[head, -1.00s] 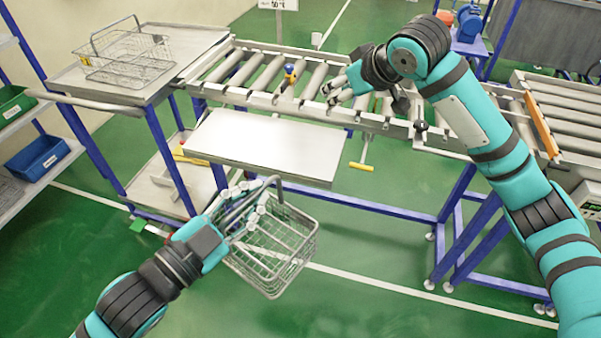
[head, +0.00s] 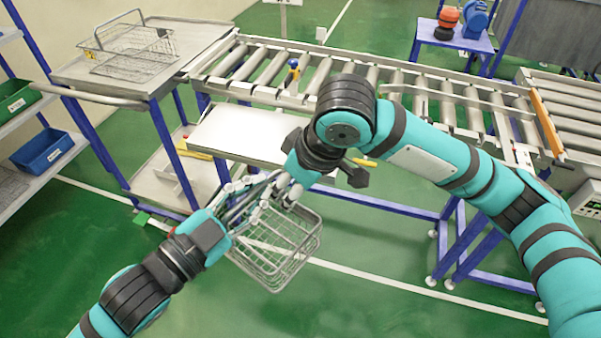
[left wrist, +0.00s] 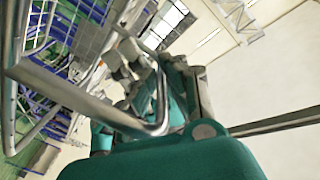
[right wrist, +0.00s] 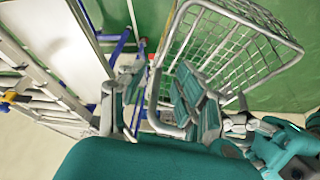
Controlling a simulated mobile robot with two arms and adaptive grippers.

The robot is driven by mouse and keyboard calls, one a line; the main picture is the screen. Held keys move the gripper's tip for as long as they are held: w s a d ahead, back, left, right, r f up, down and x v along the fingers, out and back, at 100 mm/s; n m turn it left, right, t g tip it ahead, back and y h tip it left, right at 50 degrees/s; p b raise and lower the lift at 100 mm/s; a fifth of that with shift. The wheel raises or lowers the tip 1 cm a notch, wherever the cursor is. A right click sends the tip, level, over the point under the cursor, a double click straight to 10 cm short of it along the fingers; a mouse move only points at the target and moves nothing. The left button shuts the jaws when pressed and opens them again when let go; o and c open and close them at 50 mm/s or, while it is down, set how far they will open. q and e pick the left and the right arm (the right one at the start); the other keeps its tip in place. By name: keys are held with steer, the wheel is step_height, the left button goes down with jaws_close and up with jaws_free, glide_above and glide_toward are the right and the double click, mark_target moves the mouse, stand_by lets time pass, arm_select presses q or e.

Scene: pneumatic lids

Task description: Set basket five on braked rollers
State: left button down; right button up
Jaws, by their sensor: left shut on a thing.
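A wire basket (head: 285,255) hangs, tilted, over the green floor in front of the white shelf plate. No number on it is readable. My left gripper (head: 243,203) is shut on its handle, which also crosses the left wrist view (left wrist: 160,100). My right gripper (head: 284,188) is right beside the left one at the handle. In the right wrist view (right wrist: 155,100) its fingers look spread, with the handle bar between or close to them; contact is unclear.
Another wire basket (head: 130,50) stands on the metal cart top at left. A white plate (head: 245,135) juts out below the rollers. A second roller section with an orange bar (head: 546,122) lies at right. The conveyor's rollers look bare.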

mark_target(283, 199)
steer(key=x, duration=0.5)
steer(key=shift+w+a+f, duration=0.1)
steer(key=shift+a+f, duration=0.05)
steer(key=shift+f, duration=0.15)
steer(key=shift+c, duration=0.3)
jaws_close()
arm_select(q)
steer(key=c, duration=1.4)
jaws_free()
